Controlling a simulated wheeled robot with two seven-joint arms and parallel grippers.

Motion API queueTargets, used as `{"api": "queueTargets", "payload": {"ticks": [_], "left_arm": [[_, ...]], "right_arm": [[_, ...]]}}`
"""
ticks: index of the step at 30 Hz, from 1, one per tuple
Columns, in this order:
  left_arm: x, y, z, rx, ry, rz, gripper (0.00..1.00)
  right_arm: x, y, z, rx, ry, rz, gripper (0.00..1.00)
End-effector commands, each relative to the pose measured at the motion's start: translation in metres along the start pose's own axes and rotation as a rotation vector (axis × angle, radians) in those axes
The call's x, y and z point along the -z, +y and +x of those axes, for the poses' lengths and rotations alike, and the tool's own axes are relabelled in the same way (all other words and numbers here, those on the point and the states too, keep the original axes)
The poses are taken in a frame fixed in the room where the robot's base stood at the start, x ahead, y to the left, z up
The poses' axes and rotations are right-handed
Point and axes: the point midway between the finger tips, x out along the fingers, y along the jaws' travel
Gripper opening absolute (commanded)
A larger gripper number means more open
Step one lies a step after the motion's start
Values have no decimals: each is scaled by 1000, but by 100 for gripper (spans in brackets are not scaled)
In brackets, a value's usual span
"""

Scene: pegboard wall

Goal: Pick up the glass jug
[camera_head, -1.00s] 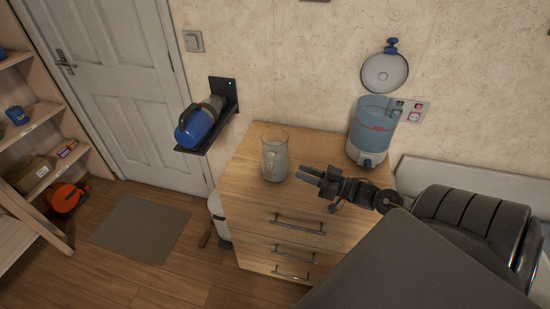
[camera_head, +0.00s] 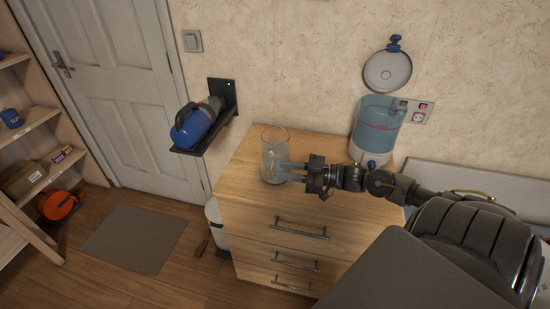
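The glass jug (camera_head: 273,149) stands upright on the wooden dresser (camera_head: 246,169), near its back left. It is clear, with a pale lower part. My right gripper (camera_head: 291,171) comes from the right, its fingers at the jug's lower right side. The fingers look spread apart, and I cannot tell whether they touch the glass. The jug's handle is hard to make out behind the fingers. My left gripper is not in view.
A blue water dispenser (camera_head: 377,128) stands at the dresser's back right. The dresser top between jug and dispenser is clear.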

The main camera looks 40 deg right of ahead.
Motion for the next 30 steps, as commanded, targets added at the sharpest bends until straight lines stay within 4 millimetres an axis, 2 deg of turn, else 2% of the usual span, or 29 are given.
{"api": "queueTargets", "payload": {"ticks": [8, 19, 28, 30], "left_arm": [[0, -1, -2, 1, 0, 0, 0], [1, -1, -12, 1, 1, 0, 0], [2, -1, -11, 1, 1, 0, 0], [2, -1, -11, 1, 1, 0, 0]], "right_arm": [[0, 1, 8, -1, 1, 0, 26], [-5, 2, 51, 0, 2, 1, 26], [-7, 1, 56, 0, -1, 1, 26], [-7, 1, 56, 0, -1, 1, 19]]}}
